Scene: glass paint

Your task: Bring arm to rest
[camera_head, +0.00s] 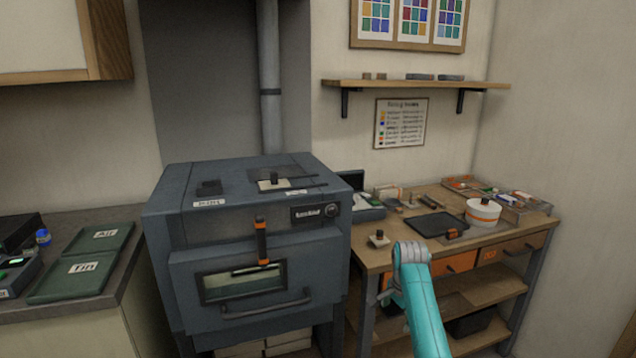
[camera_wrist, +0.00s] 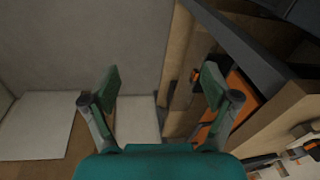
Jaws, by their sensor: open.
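My teal arm (camera_head: 423,310) rises from the bottom of the head view, right of the kiln, in front of the wooden workbench. Its gripper fingers are not distinct in that view. In the wrist view my gripper (camera_wrist: 160,85) is open, its two green finger pads wide apart with nothing between them. Behind the fingers are a grey wall and the side of wooden furniture with an orange panel (camera_wrist: 244,92).
A dark kiln (camera_head: 250,250) with a windowed door and handle stands left of my arm. The workbench (camera_head: 385,258) holds a black tray (camera_head: 436,224), a white round pot (camera_head: 483,212) and small tools. Green trays (camera_head: 80,262) lie on the left counter. A wall shelf (camera_head: 415,86) hangs above.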

